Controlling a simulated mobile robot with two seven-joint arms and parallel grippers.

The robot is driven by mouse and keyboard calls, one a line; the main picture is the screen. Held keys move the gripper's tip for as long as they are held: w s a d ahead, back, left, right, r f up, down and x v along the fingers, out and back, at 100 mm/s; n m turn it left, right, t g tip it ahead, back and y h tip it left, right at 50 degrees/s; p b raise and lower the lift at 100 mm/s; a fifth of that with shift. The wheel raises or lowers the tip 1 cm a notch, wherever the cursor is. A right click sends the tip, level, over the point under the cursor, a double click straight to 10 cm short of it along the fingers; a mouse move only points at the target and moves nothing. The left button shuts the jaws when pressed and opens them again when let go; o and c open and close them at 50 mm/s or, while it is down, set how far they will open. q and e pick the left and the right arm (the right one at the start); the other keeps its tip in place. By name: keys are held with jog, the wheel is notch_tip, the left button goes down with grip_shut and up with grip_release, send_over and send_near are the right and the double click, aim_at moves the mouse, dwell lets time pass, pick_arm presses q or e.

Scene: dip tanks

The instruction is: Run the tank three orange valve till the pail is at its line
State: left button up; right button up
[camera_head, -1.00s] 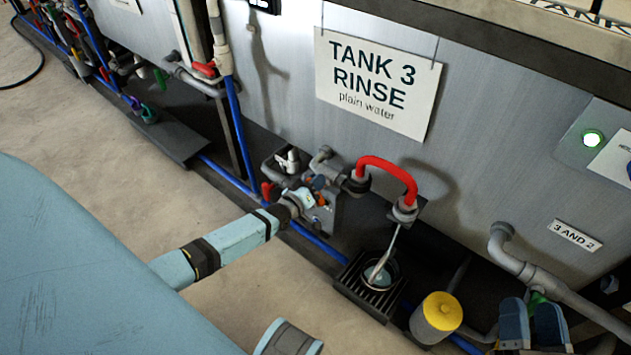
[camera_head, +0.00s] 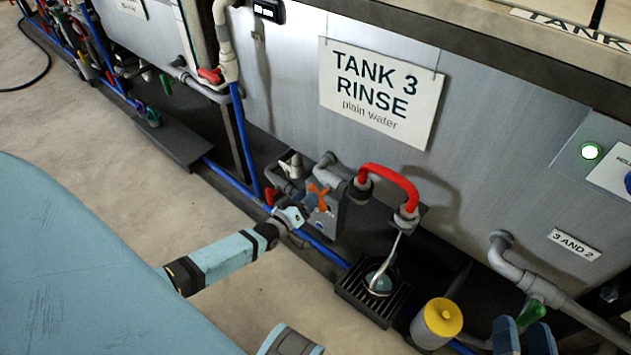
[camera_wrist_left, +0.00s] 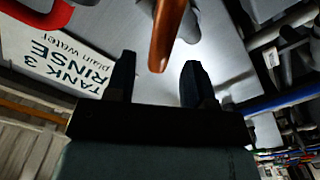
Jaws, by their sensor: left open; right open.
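The orange valve handle (camera_head: 318,197) is on a grey box at the front of tank 3. My left gripper (camera_head: 296,213) is open, just in front and to the left of the handle. In the left wrist view the orange handle (camera_wrist_left: 165,35) is just beyond the gap between my open left fingers (camera_wrist_left: 157,80), apart from them. A thin pale stream or spout runs from the red pipe (camera_head: 390,175) down into the small pail (camera_head: 380,282). The pail's line cannot be made out. My right gripper (camera_head: 522,338) is open at the lower right edge, partly cut off.
The pail stands on a dark slatted grate (camera_head: 352,290). A yellow-topped canister (camera_head: 437,322) is right of it. A tank 3 sign (camera_head: 380,92) hangs above. A green handle (camera_head: 532,312) is on the pipe at the right. Blue piping runs along the floor.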

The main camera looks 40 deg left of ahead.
pick_arm(q)
jog(key=s+p, duration=0.1)
jog(key=s, duration=0.7)
jog(key=shift+s+a, duration=0.15)
jog(key=shift+a, duration=0.2)
pick_arm(e)
jog(key=f, duration=0.1)
jog(key=d+f+g+h, duration=0.1)
jog(key=f, duration=0.1)
jog(key=shift+s+d+f+g, duration=0.15)
jog(key=shift+d+f+g, duration=0.05)
jog(key=shift+d+g, duration=0.1)
jog(key=shift+a, duration=0.1)
jog(key=shift+r, duration=0.1)
